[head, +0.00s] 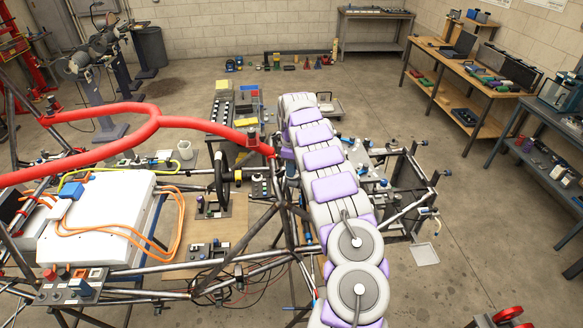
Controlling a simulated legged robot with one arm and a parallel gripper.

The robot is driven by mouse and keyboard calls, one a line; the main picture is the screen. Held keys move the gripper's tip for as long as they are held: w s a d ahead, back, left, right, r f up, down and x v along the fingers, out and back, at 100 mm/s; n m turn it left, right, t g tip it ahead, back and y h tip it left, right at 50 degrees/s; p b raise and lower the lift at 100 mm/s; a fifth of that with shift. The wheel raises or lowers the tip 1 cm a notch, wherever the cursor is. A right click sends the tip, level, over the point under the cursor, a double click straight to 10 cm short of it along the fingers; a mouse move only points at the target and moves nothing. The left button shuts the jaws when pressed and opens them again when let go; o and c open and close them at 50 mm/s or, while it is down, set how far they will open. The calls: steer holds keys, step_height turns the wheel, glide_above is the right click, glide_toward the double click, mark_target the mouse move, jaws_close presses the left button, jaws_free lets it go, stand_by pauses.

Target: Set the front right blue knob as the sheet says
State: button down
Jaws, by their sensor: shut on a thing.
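The tube chassis (403,212) stands in the middle of the head view. My white and purple arm stretches away over the chassis. Its far end lies near the back of the frame, and my gripper is hidden behind the arm's links. No readable sheet shows. A pale flat square (425,254) lies on the floor at right.
A red padded tube (190,123) crosses the left side beside my arm. A white box (95,222) with orange cables sits on the left of the chassis. Workbenches (465,75) line the right wall. The floor right of the chassis is mostly clear.

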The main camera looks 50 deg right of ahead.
steer(key=shift+f+m+b, duration=0.1)
steer(key=shift+m+b, duration=0.2)
steer(key=m+b, duration=0.1)
steer(key=m, duration=0.1)
steer(key=shift+m+b, duration=0.3)
steer(key=shift+b, duration=0.05)
steer(key=shift+d+m+b, duration=0.1)
steer(key=shift+m+b, duration=0.55)
steer(key=shift+m, duration=1.65)
steer(key=shift+s, duration=0.1)
steer(key=c, duration=0.9)
jaws_free()
steer(key=shift+d, duration=0.15)
